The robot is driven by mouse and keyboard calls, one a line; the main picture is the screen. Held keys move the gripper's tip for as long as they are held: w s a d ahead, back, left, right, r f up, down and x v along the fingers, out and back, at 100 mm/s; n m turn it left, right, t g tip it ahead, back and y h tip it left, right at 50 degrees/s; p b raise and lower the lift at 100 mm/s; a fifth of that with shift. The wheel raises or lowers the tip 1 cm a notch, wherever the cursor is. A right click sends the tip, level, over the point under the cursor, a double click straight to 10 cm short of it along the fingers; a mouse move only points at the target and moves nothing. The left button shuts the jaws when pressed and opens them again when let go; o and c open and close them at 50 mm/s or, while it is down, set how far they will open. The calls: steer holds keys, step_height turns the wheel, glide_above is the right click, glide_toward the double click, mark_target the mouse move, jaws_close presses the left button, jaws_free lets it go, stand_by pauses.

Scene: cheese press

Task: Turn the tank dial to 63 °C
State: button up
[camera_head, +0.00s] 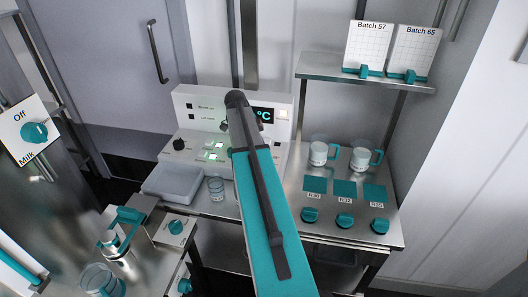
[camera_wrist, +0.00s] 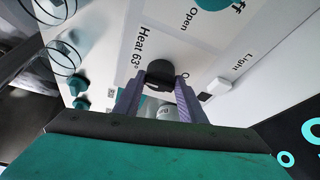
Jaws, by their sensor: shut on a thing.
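The tank dial is a black round knob (camera_wrist: 160,70) on a white panel in the wrist view. My gripper (camera_wrist: 160,88) has its two purple fingers on either side of the knob, shut on it. The printed label "Heat 63°" (camera_wrist: 143,48) is just above and left of the knob. Another label to its right is partly covered. I cannot read a pointer mark on the knob. In the head view my arm hides the gripper and this dial. The display (camera_head: 264,115) beside my arm shows "°C", its number hidden.
In the wrist view a teal knob (camera_wrist: 212,4) is above and a white switch (camera_wrist: 218,87) is to the right. In the head view the console (camera_head: 187,100) has another black knob (camera_head: 180,144). A tray (camera_head: 172,183) and a glass (camera_head: 216,188) stand in front.

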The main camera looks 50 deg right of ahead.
steer(key=shift+w, duration=0.15)
steer(key=o, duration=1)
steer(key=shift+o, duration=0.2)
steer(key=shift+r, duration=0.1)
steer(key=b+v, duration=0.1)
steer(key=v, duration=1.2)
steer(key=shift+r+b, duration=0.25)
steer(key=shift+b, duration=0.15)
steer(key=shift+w+a, duration=0.1)
